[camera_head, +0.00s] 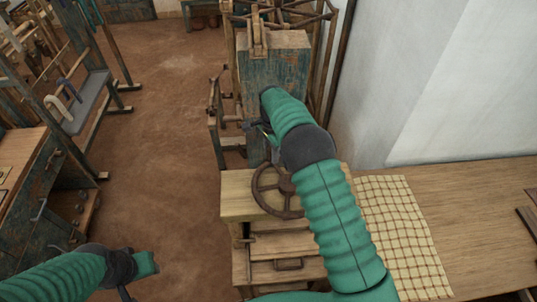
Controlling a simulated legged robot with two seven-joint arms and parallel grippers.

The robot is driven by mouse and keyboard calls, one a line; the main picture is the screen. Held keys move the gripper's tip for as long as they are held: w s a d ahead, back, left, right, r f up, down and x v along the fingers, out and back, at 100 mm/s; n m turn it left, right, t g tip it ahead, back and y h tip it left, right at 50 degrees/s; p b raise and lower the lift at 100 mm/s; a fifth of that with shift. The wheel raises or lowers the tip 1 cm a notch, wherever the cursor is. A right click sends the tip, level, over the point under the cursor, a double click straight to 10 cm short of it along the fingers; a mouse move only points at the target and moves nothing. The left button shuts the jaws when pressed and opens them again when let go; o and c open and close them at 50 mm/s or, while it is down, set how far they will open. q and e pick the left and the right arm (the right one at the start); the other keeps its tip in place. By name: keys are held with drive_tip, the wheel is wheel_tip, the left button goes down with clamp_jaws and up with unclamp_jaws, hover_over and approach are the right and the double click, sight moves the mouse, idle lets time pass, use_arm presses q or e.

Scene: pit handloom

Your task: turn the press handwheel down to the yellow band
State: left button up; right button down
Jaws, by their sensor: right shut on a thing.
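The brown press handwheel (259,198) lies over the pale wooden top of the press, in the middle of the view, partly covered by my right arm. My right gripper (264,134) is just beyond the wheel, small and dark against the blue-grey wooden post. It is shut on the handwheel, but my forearm and wrist hide the place where the jaws meet it. I cannot make out a yellow band. My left gripper (124,292) is low at the left, apart from the press, cut by the bottom edge; its jaws do not show clearly.
A wooden table (478,195) with a checked cloth (405,225) stands right of the press. A worn post (285,62) rises behind the wheel. A bench with drawers (40,205) and a wooden frame stand at the left. Brown floor between is open.

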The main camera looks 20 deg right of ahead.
drive_tip(key=shift+w+d+r, duration=0.15)
drive_tip(key=shift+w+r, duration=0.05)
drive_tip(key=c, duration=1.4)
unclamp_jaws()
drive_tip(key=shift+c, duration=0.2)
drive_tip(key=o, duration=0.4)
drive_tip(key=shift+f, duration=0.15)
wheel_tip(320, 180, up, 8)
drive_tip(key=b, duration=0.2)
drive_tip(key=shift+r+b, duration=0.25)
drive_tip(key=shift+b, duration=0.1)
wheel_tip(320, 180, up, 8)
drive_tip(key=shift+r, duration=0.1)
